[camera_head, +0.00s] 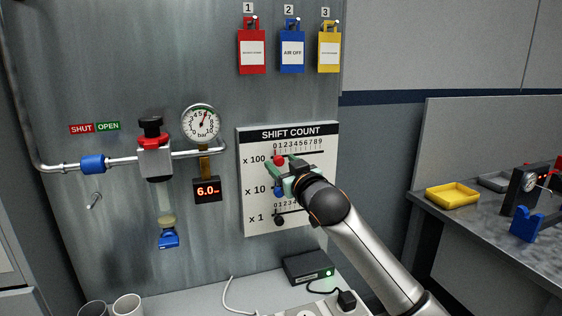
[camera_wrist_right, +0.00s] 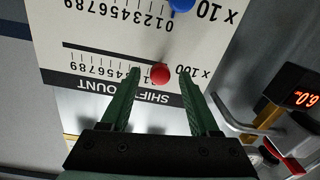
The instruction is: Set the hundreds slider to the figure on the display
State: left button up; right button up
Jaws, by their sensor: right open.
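The white SHIFT COUNT board (camera_head: 250,205) hangs on the grey wall panel with three slider rows. The hundreds slider's red knob (camera_head: 278,160) sits near the 0 end of the x 100 row. My right gripper (camera_head: 289,168) is open in front of the board. In the right wrist view, which shows the board upside down, the red knob (camera_wrist_right: 160,74) appears between the spread green fingertips (camera_wrist_right: 160,80); contact cannot be told. The blue x 10 knob (camera_head: 278,191) and black x 1 knob (camera_head: 279,221) are at the left. The display (camera_head: 207,190) reads 6.0 in red. My left gripper is not in view.
A pipe with a red-topped valve (camera_head: 151,130) and a round gauge (camera_head: 201,123) is left of the board. Tags (camera_head: 291,55) hang above. A black box (camera_head: 308,267) and mugs (camera_head: 127,306) stand below. A bench with a yellow tray (camera_head: 452,196) is at right.

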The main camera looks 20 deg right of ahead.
jog(key=shift+w, duration=0.55)
grip_shut()
dwell(1.2)
